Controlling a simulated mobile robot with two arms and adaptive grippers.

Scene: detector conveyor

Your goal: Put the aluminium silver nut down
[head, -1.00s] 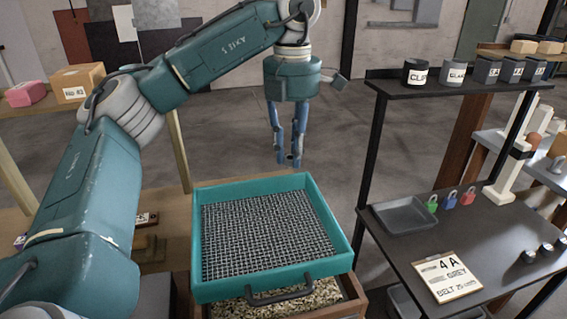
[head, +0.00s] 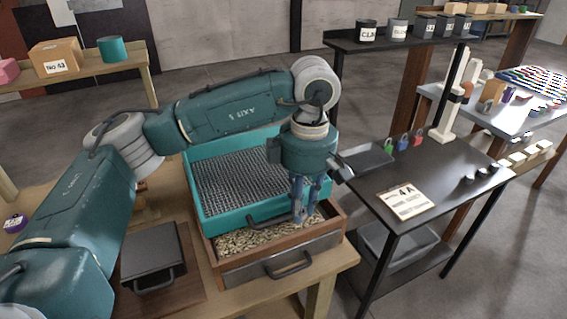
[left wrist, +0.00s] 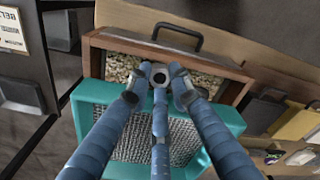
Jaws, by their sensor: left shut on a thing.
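The silver nut (left wrist: 160,76) shows in the left wrist view as a small grey ring between my fingertips. My left gripper (head: 301,217) is shut on it, with blue fingers pointing down. In the left wrist view the gripper (left wrist: 158,80) overlaps the wooden drawer (left wrist: 92,62) of pale shavings (left wrist: 118,68) and the tray's edge. My right gripper is not in view.
The teal mesh sieve tray (head: 196,198) sits over the wooden drawer of shavings (head: 262,234). A dark lidded box (head: 150,255) is left of it. The black table (head: 440,185) at right holds a grey tray (head: 366,158), padlocks, a clipboard (head: 405,201) and three small dark pieces.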

